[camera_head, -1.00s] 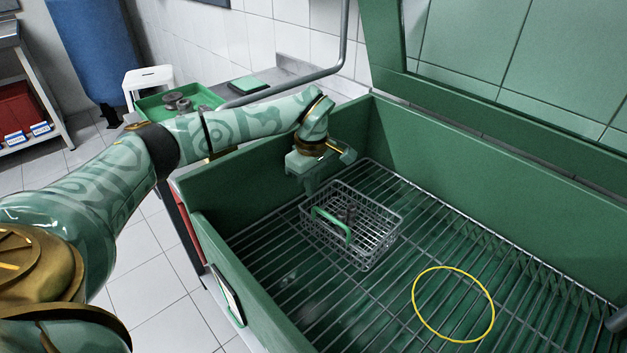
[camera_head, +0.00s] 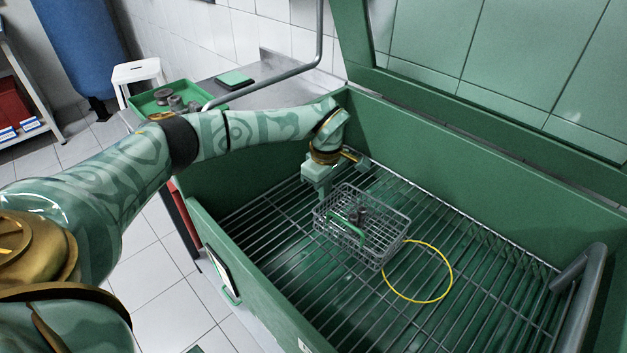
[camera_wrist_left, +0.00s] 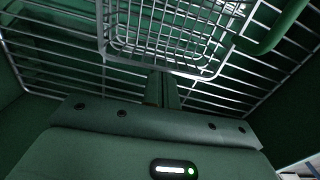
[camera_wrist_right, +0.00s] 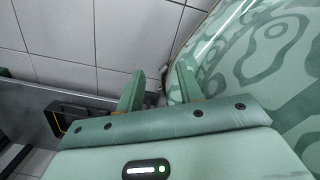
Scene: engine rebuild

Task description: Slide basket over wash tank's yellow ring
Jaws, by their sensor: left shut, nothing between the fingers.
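The wire basket (camera_head: 375,243) with a green handle (camera_head: 346,231) stands on the wash tank's (camera_head: 200,215) grate, with small dark metal parts (camera_head: 357,213) inside. The yellow ring (camera_head: 451,276) lies on the grate just right of the basket; the basket's right edge meets or slightly covers the ring's left side. My left gripper (camera_head: 322,196) is shut and empty, pointing down at the basket's far left side. In the left wrist view its fingers (camera_wrist_left: 163,88) are together against or very near the basket wall (camera_wrist_left: 165,60). My right gripper (camera_wrist_right: 160,80) is open and empty, outside the head view.
Tank walls surround the grate (camera_head: 480,320), with a grey pipe (camera_head: 580,285) at the right. A green tray (camera_head: 150,103) with metal parts and a bench lie behind my left arm. The grate is clear right of the ring.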

